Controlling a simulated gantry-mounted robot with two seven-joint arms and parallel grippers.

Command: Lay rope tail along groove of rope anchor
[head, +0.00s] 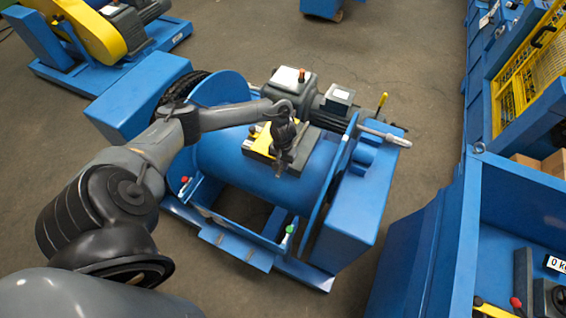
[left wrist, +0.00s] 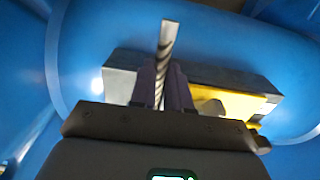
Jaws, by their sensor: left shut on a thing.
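The rope anchor (head: 301,152), a grey block with a yellow part, sits on top of the blue drum (head: 222,152). In the left wrist view the rope anchor (left wrist: 118,86) lies behind my fingers, with its yellow part on the right. My left gripper (head: 284,158) is over the anchor, pointing down. In the left wrist view my left gripper (left wrist: 163,88) is shut on the rope tail (left wrist: 167,40), a silver twisted strand with a plain end sticking out past the fingertips. The groove is hidden, and I cannot tell whether the rope touches the anchor. My right gripper is out of view.
A grey motor and gearbox (head: 290,90) stand behind the drum. A blue bench (head: 420,245) and a yellow rack (head: 525,75) are on the right. Another blue and yellow machine (head: 95,35) stands at the upper left. Open floor lies between them.

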